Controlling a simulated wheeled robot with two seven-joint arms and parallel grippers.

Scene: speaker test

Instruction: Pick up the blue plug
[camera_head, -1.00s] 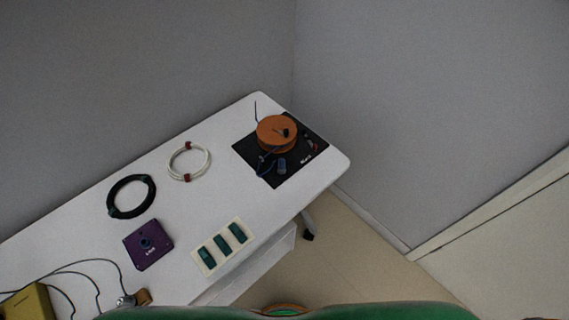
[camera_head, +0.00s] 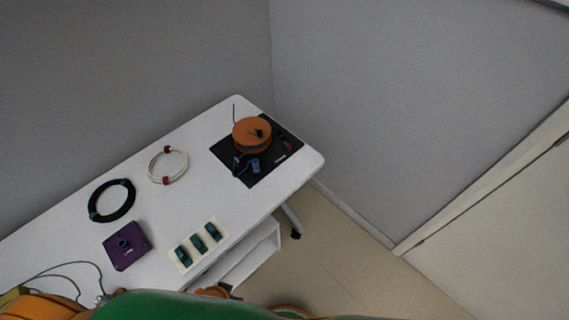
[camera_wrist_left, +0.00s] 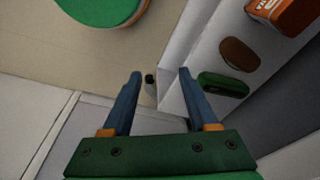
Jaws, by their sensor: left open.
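The blue plug (camera_head: 254,166) appears to be the small blue piece on the black mat (camera_head: 259,180) at the table's far right end, just in front of an orange cable reel (camera_head: 252,134). A dark blue cord lies beside it. My left gripper (camera_wrist_left: 158,74) is open and empty in the left wrist view, pointing at the floor and the side of a white shelf. The plug is not in that view. The gripper's fingers are not visible in the head view. My right gripper is in no view.
The white table (camera_head: 205,200) also holds a white cable coil (camera_head: 153,177), a black coil (camera_head: 92,207), a purple box (camera_head: 126,246) and a switch strip (camera_head: 198,245). Open floor lies right of the table.

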